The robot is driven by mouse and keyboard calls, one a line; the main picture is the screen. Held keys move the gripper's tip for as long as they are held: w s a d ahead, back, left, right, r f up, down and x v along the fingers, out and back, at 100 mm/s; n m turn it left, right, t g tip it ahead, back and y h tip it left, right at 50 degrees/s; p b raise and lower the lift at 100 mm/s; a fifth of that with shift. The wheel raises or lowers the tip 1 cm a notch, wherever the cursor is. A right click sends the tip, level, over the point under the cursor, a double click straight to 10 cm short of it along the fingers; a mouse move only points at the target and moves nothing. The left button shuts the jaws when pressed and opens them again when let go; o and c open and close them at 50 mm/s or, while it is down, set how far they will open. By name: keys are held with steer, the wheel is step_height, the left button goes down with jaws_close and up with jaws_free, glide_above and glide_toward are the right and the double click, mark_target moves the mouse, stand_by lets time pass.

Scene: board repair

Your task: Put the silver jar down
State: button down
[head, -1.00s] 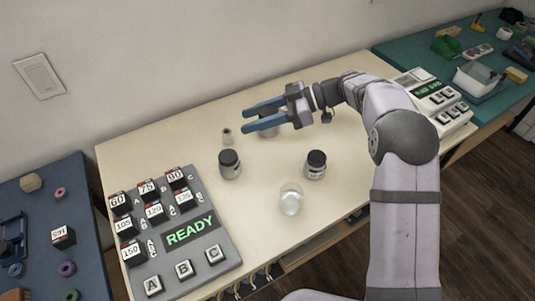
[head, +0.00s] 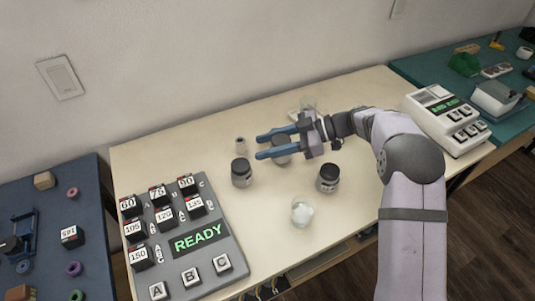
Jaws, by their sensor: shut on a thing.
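My gripper (head: 263,146) reaches in from the right, its blue fingers pointing left over the back middle of the cream table. It is shut on the silver jar (head: 281,146), a grey jar between the fingers and partly hidden by them. The jar looks upright and low over the table; I cannot tell whether its base touches the top.
Dark-lidded jars stand in front, one at left (head: 242,173) and one at right (head: 328,178). A small grey piece (head: 240,145) stands left of the fingertips. A clear jar (head: 302,213) is nearer. A glass item (head: 308,104) is behind my gripper. A button panel (head: 185,235) fills the left.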

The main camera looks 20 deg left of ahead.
steer(key=shift+f, duration=1.75)
steer(key=shift+f, duration=0.15)
steer(key=c, duration=1.1)
jaws_free()
steer(key=v, duration=1.2)
